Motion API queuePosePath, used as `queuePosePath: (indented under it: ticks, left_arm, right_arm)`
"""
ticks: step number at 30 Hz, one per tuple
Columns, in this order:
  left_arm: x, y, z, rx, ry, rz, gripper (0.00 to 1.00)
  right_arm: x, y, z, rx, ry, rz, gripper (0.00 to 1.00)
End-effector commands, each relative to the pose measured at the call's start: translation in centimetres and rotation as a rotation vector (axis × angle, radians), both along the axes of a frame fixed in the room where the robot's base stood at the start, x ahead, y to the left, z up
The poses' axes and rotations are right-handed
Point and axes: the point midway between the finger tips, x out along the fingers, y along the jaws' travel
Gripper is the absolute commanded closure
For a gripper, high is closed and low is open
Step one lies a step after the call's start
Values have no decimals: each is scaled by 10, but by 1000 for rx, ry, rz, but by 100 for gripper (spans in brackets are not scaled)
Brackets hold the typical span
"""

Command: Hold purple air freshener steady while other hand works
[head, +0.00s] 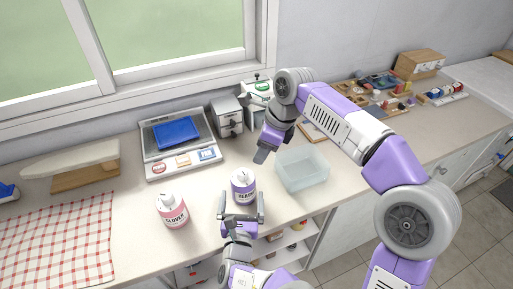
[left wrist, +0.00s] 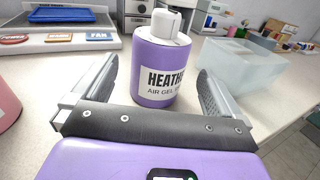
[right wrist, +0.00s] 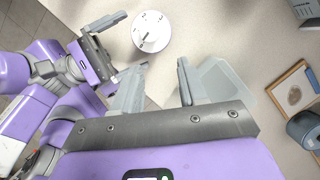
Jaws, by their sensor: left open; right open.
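The purple air freshener (head: 243,188) is a bottle with a white cap, standing upright on the counter. In the left wrist view its purple body (left wrist: 150,75) shows a white label and stands just ahead of and between my left fingers. My left gripper (head: 241,210) is open at the bottle's near side. My right gripper (head: 268,145) is above the counter, behind and to the right of the bottle. In the right wrist view the bottle's white cap (right wrist: 151,32) lies beyond my right gripper (right wrist: 158,75), which is open and empty.
A pink bottle (head: 172,210) stands left of the purple one. A clear bin (head: 302,168) is to its right. A grey tray with a blue pad (head: 177,132) is behind. A checked cloth (head: 60,240) covers the left counter. The counter's front edge is close to my left gripper.

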Motion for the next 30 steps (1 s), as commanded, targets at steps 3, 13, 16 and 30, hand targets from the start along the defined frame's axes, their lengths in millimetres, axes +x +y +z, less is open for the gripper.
queuePosePath:
  ticks: [3,13,16,30]
  left_arm:
    - [1,0,0,-1,0,0,0]
    - [32,-2,0,-4,0,2,0]
    - [48,-4,0,-2,-2,1,0]
    - [75,-8,0,1,0,-1,0]
  right_arm:
    - [-5,14,6,34,12,-9,57]
    - [-6,18,7,41,15,-12,57]
    - [-6,17,7,40,16,-12,57]
    - [-6,17,6,40,14,-12,57]
